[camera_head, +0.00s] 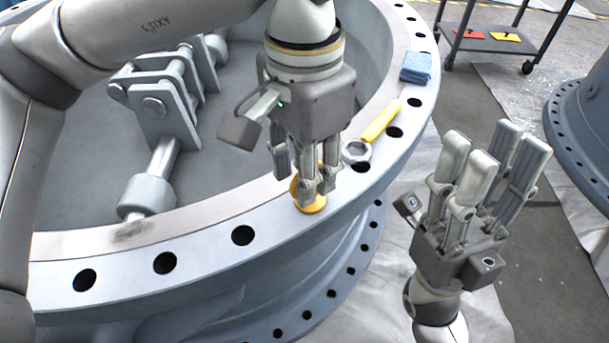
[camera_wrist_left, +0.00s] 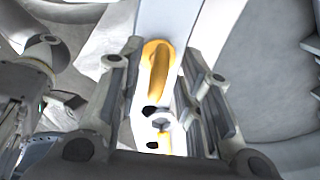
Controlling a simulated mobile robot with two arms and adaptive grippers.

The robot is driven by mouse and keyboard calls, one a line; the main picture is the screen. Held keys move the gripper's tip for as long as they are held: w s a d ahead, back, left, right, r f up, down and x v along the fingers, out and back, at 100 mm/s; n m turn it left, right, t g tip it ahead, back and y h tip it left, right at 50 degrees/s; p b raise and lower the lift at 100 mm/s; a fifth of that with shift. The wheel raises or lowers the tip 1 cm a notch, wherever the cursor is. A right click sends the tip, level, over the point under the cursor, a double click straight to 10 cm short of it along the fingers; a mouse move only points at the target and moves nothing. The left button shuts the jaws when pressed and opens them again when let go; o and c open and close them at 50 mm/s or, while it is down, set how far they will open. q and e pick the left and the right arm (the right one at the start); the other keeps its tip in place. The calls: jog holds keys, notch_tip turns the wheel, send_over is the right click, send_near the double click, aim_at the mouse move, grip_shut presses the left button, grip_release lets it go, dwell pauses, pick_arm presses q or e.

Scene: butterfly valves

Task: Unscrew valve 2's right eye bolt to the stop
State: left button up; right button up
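The yellow eye bolt (camera_head: 310,200) stands on the pale flange rim (camera_head: 205,238) of the large valve, at its right front. My left gripper (camera_head: 318,190) points down over it, and its fingers hide part of the ring. In the left wrist view, the eye bolt (camera_wrist_left: 160,62) lies between the two sides of fingers, with a visible gap beside it, so the gripper looks open around it. My right gripper (camera_head: 492,150) is open and empty, fingers pointing up, to the right of the flange.
A yellow-handled tool (camera_head: 381,121) and a grey hex piece (camera_head: 356,152) lie on the rim just behind the eye bolt. A blue cloth (camera_head: 416,66) lies farther back. Bolt holes line the rim. A cart (camera_head: 490,42) and another flanged part (camera_head: 580,120) stand beyond, at the right.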

pick_arm(q)
jog(key=shift+f, duration=0.5)
grip_shut()
